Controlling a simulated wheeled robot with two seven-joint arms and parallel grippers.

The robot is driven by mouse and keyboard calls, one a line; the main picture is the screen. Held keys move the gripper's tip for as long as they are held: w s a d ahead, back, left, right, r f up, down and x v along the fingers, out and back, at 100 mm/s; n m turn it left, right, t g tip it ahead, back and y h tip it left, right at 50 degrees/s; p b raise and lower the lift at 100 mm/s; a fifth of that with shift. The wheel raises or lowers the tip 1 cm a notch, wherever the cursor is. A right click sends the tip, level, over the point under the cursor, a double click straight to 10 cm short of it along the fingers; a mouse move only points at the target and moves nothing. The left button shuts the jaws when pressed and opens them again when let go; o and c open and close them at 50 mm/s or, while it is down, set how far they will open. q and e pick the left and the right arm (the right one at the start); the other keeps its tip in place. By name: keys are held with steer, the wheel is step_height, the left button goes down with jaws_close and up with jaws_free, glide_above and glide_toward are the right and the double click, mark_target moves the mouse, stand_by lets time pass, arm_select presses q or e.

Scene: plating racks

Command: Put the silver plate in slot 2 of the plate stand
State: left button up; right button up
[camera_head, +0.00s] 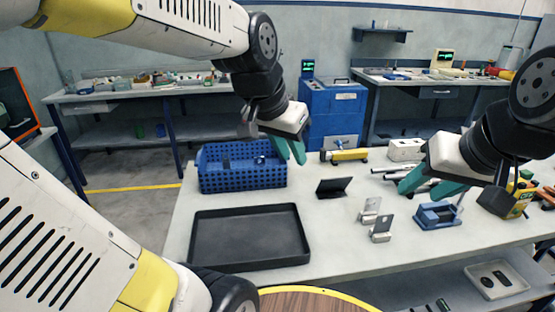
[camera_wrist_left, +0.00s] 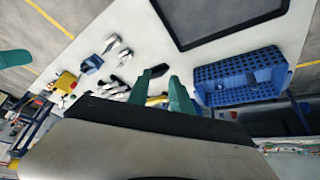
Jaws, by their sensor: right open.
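Two small grey plate-like pieces stand on the table's right half in light holders, one behind (camera_head: 372,204) and one in front (camera_head: 382,226); I cannot tell which is the silver plate. A blue stand-like block (camera_head: 438,216) sits to their right; its slots are too small to make out, so I cannot confirm it as the plate stand. My left gripper (camera_head: 290,151) is open and empty above the table near the blue crate; its teal fingers show apart in the left wrist view (camera_wrist_left: 161,88). My right gripper (camera_head: 430,185) is open and empty above the blue block.
A black tray (camera_head: 250,267) lies at the table's front left, with a blue perforated crate (camera_head: 240,180) behind it. A dark angled piece (camera_head: 333,187) stands mid-table. Metal rods (camera_head: 396,168), a white box (camera_head: 405,149) and a yellow tool (camera_head: 350,155) lie towards the back.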

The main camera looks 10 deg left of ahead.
arm_select(q)
steer(key=s+a+n+t, duration=0.1)
steer(key=s+a+n, duration=0.2)
steer(key=s, duration=0.3)
steer(key=shift+s+a+n, duration=0.2)
steer(key=shift+a+n, duration=0.1)
steer(key=shift+a, duration=0.15)
